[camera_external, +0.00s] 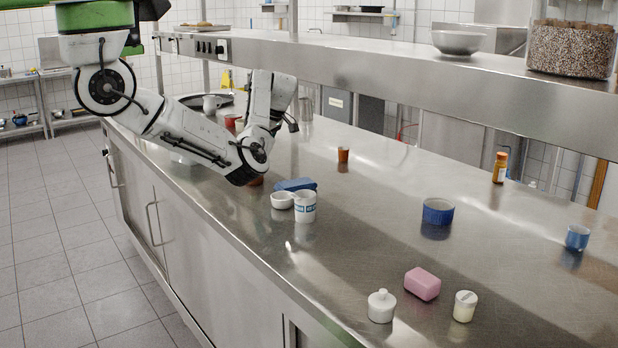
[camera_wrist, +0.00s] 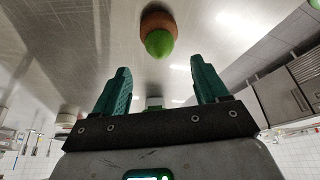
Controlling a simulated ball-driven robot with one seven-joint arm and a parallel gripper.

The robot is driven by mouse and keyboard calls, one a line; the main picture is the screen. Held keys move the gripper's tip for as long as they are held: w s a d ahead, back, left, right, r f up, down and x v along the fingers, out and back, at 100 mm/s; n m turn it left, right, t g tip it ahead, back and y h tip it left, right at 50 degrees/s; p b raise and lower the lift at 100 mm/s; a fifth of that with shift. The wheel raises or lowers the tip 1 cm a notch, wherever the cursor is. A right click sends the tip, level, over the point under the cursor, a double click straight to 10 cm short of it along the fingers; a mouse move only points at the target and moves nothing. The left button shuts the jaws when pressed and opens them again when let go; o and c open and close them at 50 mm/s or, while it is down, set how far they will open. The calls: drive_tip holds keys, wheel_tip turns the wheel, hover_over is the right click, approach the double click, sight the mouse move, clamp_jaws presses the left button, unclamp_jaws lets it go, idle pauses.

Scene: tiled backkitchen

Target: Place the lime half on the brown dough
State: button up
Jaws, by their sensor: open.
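In the wrist view, the green lime half (camera_wrist: 158,43) shows at the top centre, beyond my fingertips. It overlaps the rounded brown dough (camera_wrist: 157,17). It looks to be touching it, but I cannot tell whether it rests fully on top. My gripper (camera_wrist: 162,85) has its two green fingers wide apart, with nothing between them and a gap to the lime. In the external view, my arm hides most of my gripper, and the lime cannot be made out. A small brown patch (camera_external: 256,181) shows just below my elbow; I cannot tell if it is the dough.
On the steel counter near my arm are a blue block (camera_external: 296,184), a small white bowl (camera_external: 282,200) and a white-blue cup (camera_external: 305,206). A brown cup (camera_external: 343,155) stands behind. A blue bowl (camera_external: 437,211) and pink block (camera_external: 422,284) are farther right. A steel shelf (camera_external: 400,66) overhangs the back.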

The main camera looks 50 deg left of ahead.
drive_tip(key=shift+v, duration=2.6)
